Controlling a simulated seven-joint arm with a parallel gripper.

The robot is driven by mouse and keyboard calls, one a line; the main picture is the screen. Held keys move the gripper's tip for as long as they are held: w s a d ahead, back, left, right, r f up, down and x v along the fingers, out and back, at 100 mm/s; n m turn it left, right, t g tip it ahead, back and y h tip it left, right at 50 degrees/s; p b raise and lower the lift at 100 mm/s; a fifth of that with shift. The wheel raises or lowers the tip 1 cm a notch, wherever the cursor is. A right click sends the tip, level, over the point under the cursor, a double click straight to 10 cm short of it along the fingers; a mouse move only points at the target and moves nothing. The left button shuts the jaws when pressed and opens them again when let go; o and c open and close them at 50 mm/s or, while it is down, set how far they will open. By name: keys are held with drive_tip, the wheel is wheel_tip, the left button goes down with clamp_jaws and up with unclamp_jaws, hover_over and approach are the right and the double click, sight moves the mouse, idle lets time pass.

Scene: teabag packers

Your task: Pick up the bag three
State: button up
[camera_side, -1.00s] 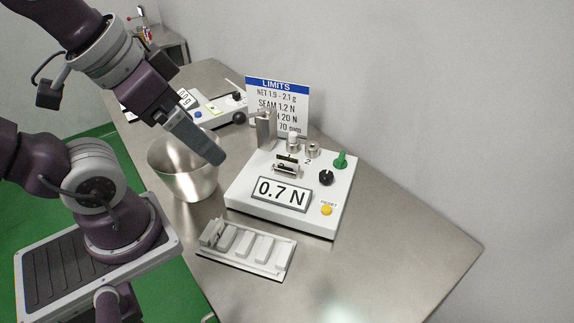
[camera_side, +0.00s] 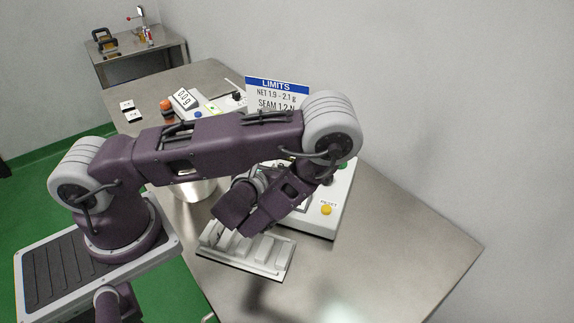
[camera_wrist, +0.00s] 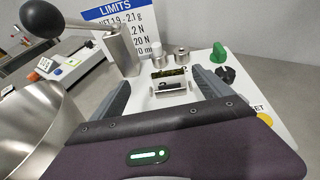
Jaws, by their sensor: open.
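A grey tray (camera_side: 282,276) with several pale upright pieces in a row lies on the steel table, partly hidden by my arm in the side view. I cannot tell which piece, if any, is bag three, as no labels are readable. My gripper (camera_wrist: 160,82) is open, with its two grey fingers apart and nothing held. In the wrist view it faces the white tester (camera_wrist: 212,105), whose small clamp (camera_wrist: 168,86) shows between the fingers. The fingers are hidden behind my arm in the side view. The tray is not in the wrist view.
A metal bowl (camera_wrist: 30,125) stands left of the tester. The tester carries a lever with a black knob (camera_wrist: 42,18), a green knob (camera_wrist: 215,56) and a yellow button (camera_side: 326,210). A limits sign (camera_side: 277,92) stands behind. The table's front right is clear.

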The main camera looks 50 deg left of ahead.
sight(286, 162)
drive_tip(key=shift+w+d+f+m+h, duration=0.1)
drive_tip(key=shift+w+f+m+h, duration=0.15)
drive_tip(key=shift+f, duration=0.35)
drive_tip(key=shift+w+d+f+m+h, duration=0.15)
drive_tip(key=shift+f+m+h, duration=0.1)
drive_tip(key=shift+f, duration=0.35)
drive_tip(key=x, duration=0.6)
drive_tip(key=shift+w+r, duration=0.1)
drive_tip(key=shift+r, duration=0.15)
drive_tip(key=c, duration=1.4)
